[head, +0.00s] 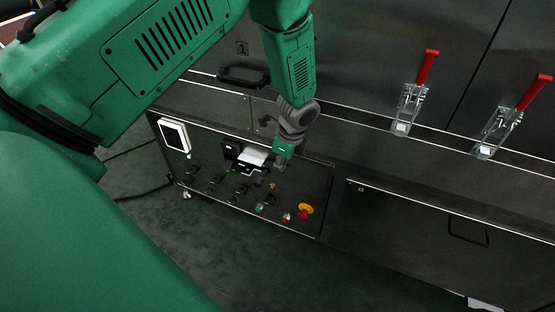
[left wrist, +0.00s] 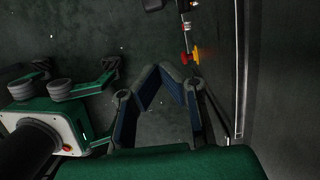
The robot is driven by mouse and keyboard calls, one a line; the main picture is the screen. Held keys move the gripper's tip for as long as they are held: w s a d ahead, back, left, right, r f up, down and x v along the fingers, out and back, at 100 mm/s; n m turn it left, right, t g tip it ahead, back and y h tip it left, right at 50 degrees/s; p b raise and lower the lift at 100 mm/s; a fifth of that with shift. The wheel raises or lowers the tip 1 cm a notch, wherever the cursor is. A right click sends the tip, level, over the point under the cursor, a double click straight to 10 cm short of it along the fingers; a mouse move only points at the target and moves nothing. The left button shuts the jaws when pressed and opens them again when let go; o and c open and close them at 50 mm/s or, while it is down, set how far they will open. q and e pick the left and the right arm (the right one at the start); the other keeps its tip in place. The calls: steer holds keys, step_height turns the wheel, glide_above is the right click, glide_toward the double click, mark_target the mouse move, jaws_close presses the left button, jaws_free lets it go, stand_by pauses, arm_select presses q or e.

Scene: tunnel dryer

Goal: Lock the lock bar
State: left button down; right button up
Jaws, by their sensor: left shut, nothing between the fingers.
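Two metal toggle clamps with red handles stand on the ledge of the dark machine in the head view, the left clamp (head: 408,108) and the right clamp (head: 497,130). Both handles point up, leaning right. I cannot tell which part is the lock bar. My left gripper (head: 258,178) hangs in front of the control panel, left of both clamps and well apart from them. In the left wrist view its fingers (left wrist: 160,70) meet at the tips, shut and empty. Neither clamp is recognisable in the left wrist view.
The control panel (head: 320,190) carries black switches, a white-framed display (head: 174,135) and a yellow-red emergency button (head: 305,210). A black handle (head: 243,77) sits on the machine behind my left arm. A drawer-like front (head: 420,220) lies below the clamps. The floor in front is clear.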

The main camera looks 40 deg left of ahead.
arm_select(q)
steer(key=shift+v, duration=1.05)
